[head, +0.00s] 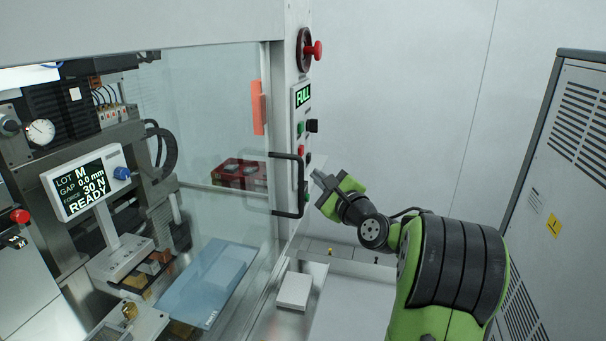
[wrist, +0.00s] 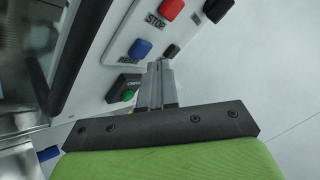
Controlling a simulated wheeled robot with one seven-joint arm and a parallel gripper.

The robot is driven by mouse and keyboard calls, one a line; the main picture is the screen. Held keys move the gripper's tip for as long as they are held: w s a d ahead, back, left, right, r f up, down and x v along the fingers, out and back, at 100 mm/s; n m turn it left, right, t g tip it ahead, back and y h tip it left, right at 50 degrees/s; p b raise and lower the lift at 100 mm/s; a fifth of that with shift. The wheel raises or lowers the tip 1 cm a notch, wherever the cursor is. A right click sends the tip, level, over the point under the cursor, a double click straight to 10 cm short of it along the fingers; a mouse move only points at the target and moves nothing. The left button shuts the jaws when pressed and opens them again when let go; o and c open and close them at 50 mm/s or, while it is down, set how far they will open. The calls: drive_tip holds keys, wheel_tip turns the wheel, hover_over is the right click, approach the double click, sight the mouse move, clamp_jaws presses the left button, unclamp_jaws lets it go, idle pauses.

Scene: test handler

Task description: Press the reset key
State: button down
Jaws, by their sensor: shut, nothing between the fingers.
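In the wrist view a blue key (wrist: 141,48) sits on the pale panel beside a small label that looks like RESET but is blurred. My gripper (wrist: 160,68) is shut and empty, its fingertips just below and right of the blue key in the picture. I cannot tell whether they touch the panel. In the head view my gripper (head: 317,177) points left at the lower part of the control panel (head: 298,115) on the machine's post. The blue key is not clear in that view.
A red STOP key (wrist: 171,9), a black key (wrist: 171,51) and a green button (wrist: 127,95) lie close around the fingertips. A dark door handle (head: 301,185) stands out left of my gripper. A red emergency knob (head: 317,50) is higher on the post. A grey cabinet (head: 565,190) stands at right.

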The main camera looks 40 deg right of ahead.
drive_tip(key=shift+w+a, duration=0.25)
drive_tip(key=shift+w, duration=0.1)
drive_tip(key=shift+w+a+p, duration=0.3)
drive_tip(key=shift+p, duration=0.15)
idle(1.2)
drive_tip(key=shift+d, duration=0.1)
drive_tip(key=shift+s+d, duration=0.45)
drive_tip(key=shift+s, duration=0.2)
drive_tip(key=s+d, duration=0.1)
drive_tip(key=s, duration=0.1)
drive_tip(key=s+d+b, duration=0.1)
drive_tip(key=s+d, duration=0.1)
